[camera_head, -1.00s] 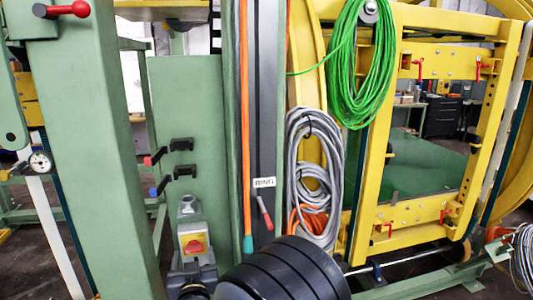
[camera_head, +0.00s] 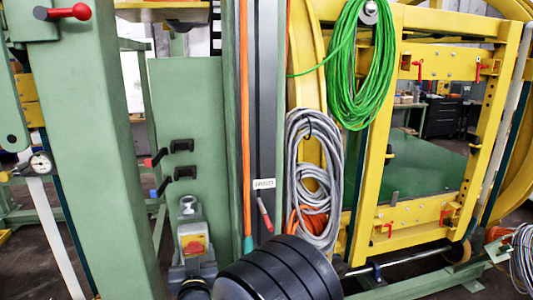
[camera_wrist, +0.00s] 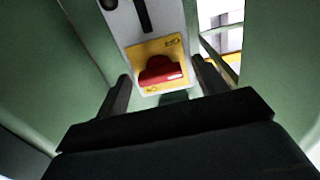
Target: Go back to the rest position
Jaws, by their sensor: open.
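My gripper (camera_wrist: 160,72) is open and empty in the wrist view, its two dark fingers spread. Beyond the fingers is a red rotary switch (camera_wrist: 160,71) on a yellow plate (camera_wrist: 143,50), set in a light grey box. The red knob lies between the fingers in the picture; I see no contact, but the gap in depth is hard to judge. In the head view the switch box with its red knob (camera_head: 194,247) is low on the green machine. My black arm covers the bottom centre there, and the fingers cannot be made out.
A green column (camera_head: 85,150) stands left of the switch. A dark rail with a small label (camera_head: 264,184) and a red-tipped lever (camera_head: 265,214) is to the right. Grey cable (camera_head: 328,175) and green cable (camera_head: 360,75) hang beside a yellow frame (camera_head: 425,212).

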